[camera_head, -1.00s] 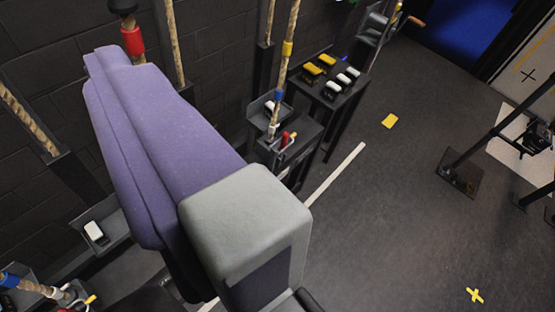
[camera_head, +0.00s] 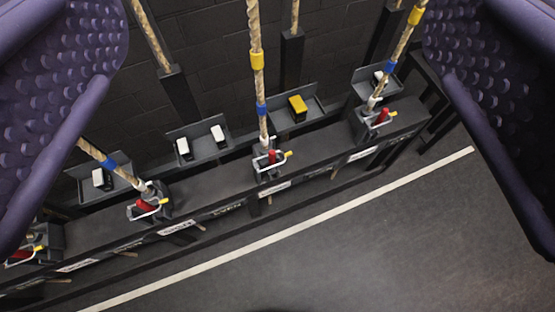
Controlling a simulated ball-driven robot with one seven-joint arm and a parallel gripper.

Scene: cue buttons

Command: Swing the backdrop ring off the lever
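Several rope locks stand in a row along a dark rail. Each visible one has a red lever with a pale ring around or beside it; I cannot tell which. The middle lock's ring (camera_head: 268,161) sits at the foot of an upright rope, with a yellow-tipped piece at its right. Others are the left lever (camera_head: 146,206), the right lever (camera_head: 382,117) and one at the far left edge (camera_head: 22,254). White labels, such as the middle label (camera_head: 275,189), are too small to read, so I cannot tell which is the backdrop. My gripper (camera_head: 285,130) is open and empty, its purple padded fingers at both picture sides, apart from the locks.
Ropes with blue and yellow tape, such as the middle rope (camera_head: 257,85), rise from the locks. Trays behind hold white blocks (camera_head: 217,133) and a yellow block (camera_head: 298,108). A dark brick wall stands behind. The floor (camera_head: 370,245) in front is clear, with a white line (camera_head: 290,232).

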